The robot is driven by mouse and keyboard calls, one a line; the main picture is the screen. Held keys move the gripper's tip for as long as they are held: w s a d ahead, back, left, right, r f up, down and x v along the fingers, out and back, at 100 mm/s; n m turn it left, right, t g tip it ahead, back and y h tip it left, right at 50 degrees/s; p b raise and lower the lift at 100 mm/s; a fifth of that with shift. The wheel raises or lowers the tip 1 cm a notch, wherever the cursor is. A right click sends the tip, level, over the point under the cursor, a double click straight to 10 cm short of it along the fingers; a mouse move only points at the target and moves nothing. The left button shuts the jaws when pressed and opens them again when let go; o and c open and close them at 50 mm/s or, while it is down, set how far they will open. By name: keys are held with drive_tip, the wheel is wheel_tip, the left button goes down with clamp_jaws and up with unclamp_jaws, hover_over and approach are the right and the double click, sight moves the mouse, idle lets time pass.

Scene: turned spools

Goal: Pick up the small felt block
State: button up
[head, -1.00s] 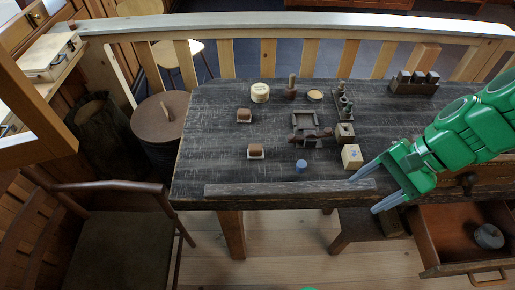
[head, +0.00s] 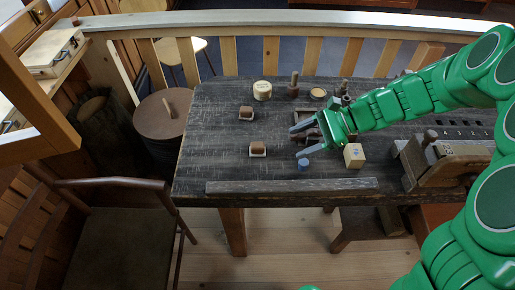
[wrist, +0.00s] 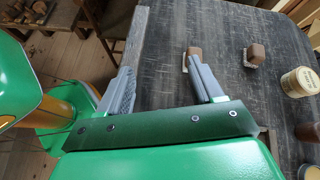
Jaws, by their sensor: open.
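Two small brown blocks with rounded tops, each on a pale base, stand on the dark table (head: 215,130). One is the nearer block (head: 257,148); the other is the farther block (head: 246,113). I cannot tell which is the small felt block. My gripper (head: 298,142) is open and empty above the table, to the right of both, fingers pointing left. In the wrist view, the nearer block (wrist: 194,54) shows just beyond the right fingertip of my gripper (wrist: 160,64). The farther block (wrist: 255,53) is to its right.
A cream tin (head: 262,90) and a peg (head: 293,88) stand behind. A raised strip (head: 290,186) runs along the front edge. The table's left part is mostly clear.

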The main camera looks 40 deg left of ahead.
sight(260, 144)
drive_tip(key=a+f+m, duration=0.1)
drive_tip(key=a+f, duration=0.2)
drive_tip(key=a+f+m+y, duration=0.1)
drive_tip(key=a+f, duration=0.2)
drive_tip(key=a, duration=0.1)
drive_tip(key=w+a+f+m, duration=0.1)
drive_tip(key=a+f, duration=0.2)
drive_tip(key=shift+a+m+g+y, duration=0.25)
drive_tip(key=shift+m+g+y, duration=0.05)
drive_tip(key=shift+g+y, duration=0.1)
drive_tip(key=shift+x, duration=1.3)
drive_tip(key=s, duration=0.1)
drive_tip(key=s+a+f, duration=0.1)
drive_tip(key=s+f, duration=0.1)
drive_tip(key=shift+s+a, duration=0.2)
drive_tip(key=shift+a, duration=0.2)
drive_tip(key=shift+s+a+f, duration=0.2)
drive_tip(key=shift+s+a, duration=0.1)
drive_tip(key=shift+a, duration=0.1)
drive_tip(key=c, duration=1)
drive_tip(key=shift+r, duration=0.1)
